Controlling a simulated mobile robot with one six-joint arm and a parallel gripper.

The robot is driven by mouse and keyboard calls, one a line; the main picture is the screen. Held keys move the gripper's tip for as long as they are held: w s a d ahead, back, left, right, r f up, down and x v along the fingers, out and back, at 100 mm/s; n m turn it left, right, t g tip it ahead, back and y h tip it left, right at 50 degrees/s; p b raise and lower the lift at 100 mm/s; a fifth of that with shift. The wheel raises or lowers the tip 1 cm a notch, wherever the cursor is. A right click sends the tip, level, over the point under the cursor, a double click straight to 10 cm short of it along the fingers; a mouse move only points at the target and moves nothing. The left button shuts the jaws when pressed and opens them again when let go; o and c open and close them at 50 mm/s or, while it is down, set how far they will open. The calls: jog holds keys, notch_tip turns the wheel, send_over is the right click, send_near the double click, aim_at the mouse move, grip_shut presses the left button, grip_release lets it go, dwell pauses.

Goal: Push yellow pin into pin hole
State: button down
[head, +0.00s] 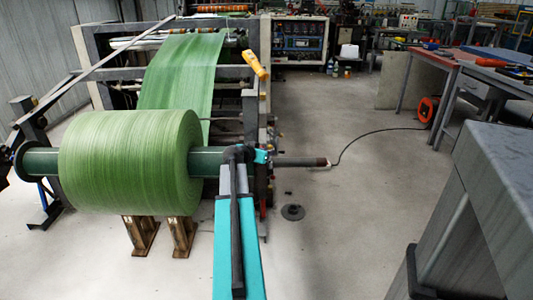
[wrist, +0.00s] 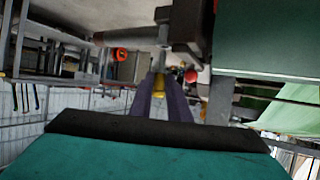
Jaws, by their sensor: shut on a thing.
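My gripper (wrist: 160,80) is shut on a small yellow pin (wrist: 159,87), which shows as a yellow patch between the two dark purple fingers in the wrist view. The fingertips are just below a dark block (wrist: 187,24) around the roll shaft. In the head view, my gripper (head: 262,157) is at the shaft just right of the green roll, and the pin cannot be made out there. The pin hole is not visible in either view. I cannot tell whether the pin touches the block.
A large green roll (head: 130,160) sits on the shaft on the left, its sheet running into the machine. The grey shaft end (head: 300,162) sticks out right, near a cable to an orange reel (head: 428,109). A grey bench (head: 505,170) stands right. The floor between is mostly clear.

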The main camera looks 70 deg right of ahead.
jog(key=shift+f+b, duration=1.05)
jog(key=shift+b, duration=0.05)
dwell(0.6)
jog(key=c, duration=2)
grip_release()
jog(key=o, duration=0.6)
jog(key=shift+c, duration=0.2)
jog(key=shift+r, duration=0.15)
notch_tip(320, 180, up, 8)
jog(key=a+p, duration=0.2)
jog(key=p, duration=0.1)
jog(key=shift+w+a, duration=0.25)
dwell(0.7)
